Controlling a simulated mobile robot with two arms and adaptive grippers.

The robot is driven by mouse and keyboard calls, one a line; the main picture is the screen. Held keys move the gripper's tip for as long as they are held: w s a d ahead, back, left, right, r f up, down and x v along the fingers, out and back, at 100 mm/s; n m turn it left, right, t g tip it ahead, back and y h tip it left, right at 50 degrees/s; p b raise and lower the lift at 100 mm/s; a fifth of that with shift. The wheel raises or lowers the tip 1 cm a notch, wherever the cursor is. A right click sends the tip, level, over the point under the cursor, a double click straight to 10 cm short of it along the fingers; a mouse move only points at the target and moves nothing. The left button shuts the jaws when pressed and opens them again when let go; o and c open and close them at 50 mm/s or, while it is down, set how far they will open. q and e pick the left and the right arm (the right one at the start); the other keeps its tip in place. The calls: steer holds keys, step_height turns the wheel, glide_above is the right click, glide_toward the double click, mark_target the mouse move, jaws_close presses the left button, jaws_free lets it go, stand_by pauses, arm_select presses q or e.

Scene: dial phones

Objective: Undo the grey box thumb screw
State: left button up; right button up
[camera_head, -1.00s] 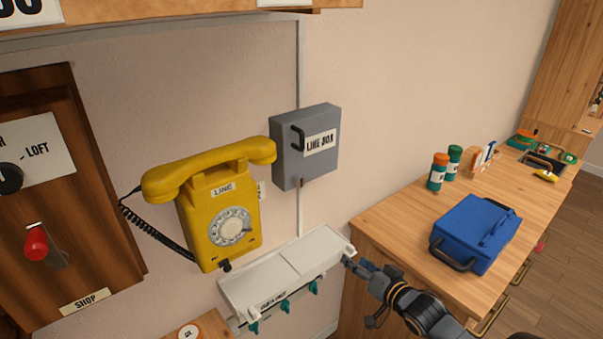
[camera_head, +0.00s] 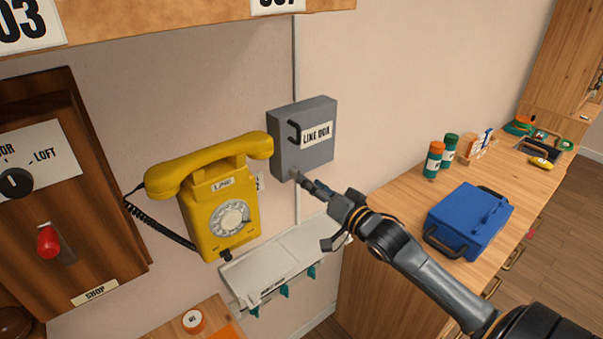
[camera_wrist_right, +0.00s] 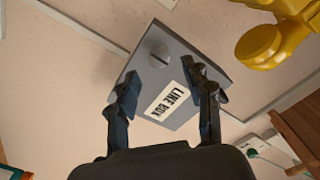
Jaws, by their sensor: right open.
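The grey line box (camera_head: 318,156) is mounted on the wall right of the yellow phone. It also shows in the right wrist view (camera_wrist_right: 190,60). A round slotted thumb screw (camera_wrist_right: 159,52) sits on its front face, beyond my fingertips. In the head view the screw (camera_head: 293,173) is small, near the lower left of the box. My right gripper (camera_head: 304,181) is just in front of the box's lower edge. Its fingers are apart and empty in the right wrist view (camera_wrist_right: 164,76), with the screw showing between and beyond them. My left gripper is out of view.
The yellow dial phone (camera_head: 222,195) hangs close left of the box. A white shelf (camera_head: 285,255) with teal hooks is below. A wooden counter (camera_head: 395,223) at the right carries a blue case (camera_head: 470,220) and small bottles. The wall right of the box is clear.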

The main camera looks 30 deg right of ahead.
mark_target(296, 173)
steer(key=shift+w+a+p, duration=0.2)
steer(key=shift+w+p, duration=0.2)
steer(key=shift+w, duration=2.05)
jaws_close()
